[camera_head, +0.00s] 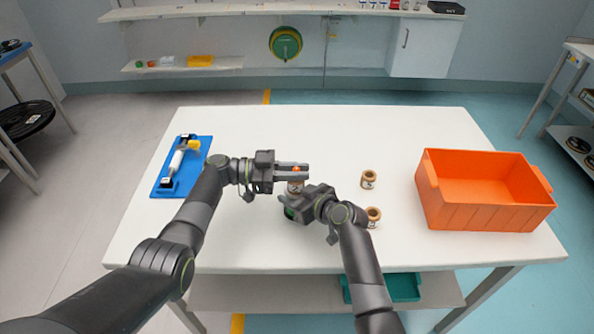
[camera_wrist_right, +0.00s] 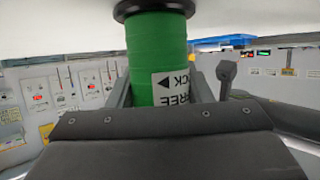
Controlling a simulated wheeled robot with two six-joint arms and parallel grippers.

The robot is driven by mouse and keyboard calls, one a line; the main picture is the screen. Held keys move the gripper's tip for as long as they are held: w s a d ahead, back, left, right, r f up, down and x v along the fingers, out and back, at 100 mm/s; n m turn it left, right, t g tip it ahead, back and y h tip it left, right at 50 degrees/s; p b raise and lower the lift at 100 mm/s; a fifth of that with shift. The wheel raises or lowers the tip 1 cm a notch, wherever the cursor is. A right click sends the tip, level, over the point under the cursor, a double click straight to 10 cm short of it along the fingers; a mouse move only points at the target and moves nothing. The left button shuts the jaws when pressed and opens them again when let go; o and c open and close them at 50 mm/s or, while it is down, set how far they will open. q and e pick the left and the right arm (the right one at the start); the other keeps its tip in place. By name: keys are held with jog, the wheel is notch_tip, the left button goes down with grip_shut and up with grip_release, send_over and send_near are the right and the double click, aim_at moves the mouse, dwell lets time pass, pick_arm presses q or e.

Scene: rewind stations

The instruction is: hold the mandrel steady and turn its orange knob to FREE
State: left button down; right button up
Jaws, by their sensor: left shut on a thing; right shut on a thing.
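The mandrel stands near the middle of the white table, mostly hidden by my grippers in the head view. Its green body (camera_wrist_right: 157,55) shows in the right wrist view, with a black flange (camera_wrist_right: 152,8) at its end and a white label reading FREE with an arrow. My right gripper (camera_head: 290,202) is shut on this green body. The orange knob (camera_head: 296,169) shows as a small patch between the fingers of my left gripper (camera_head: 294,171), which is shut on it. A tan part (camera_head: 296,187) shows just below. The knob's pointer setting cannot be read.
Two tan cores, one farther (camera_head: 369,179) and one nearer (camera_head: 374,216), stand right of the grippers. An orange crate (camera_head: 448,211) is at the table's right. A blue fixture (camera_head: 166,186) lies at the left. The white table's back (camera_head: 320,125) is clear.

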pick_arm(q)
jog(key=shift+a+f+m+g, duration=0.1)
jog(key=shift+m+g, duration=0.3)
jog(key=shift+g, duration=0.2)
jog(key=c, duration=1.4)
grip_release()
jog(key=shift+o, duration=0.2)
jog(key=w+a, duration=0.1)
jog(key=a, duration=1.1)
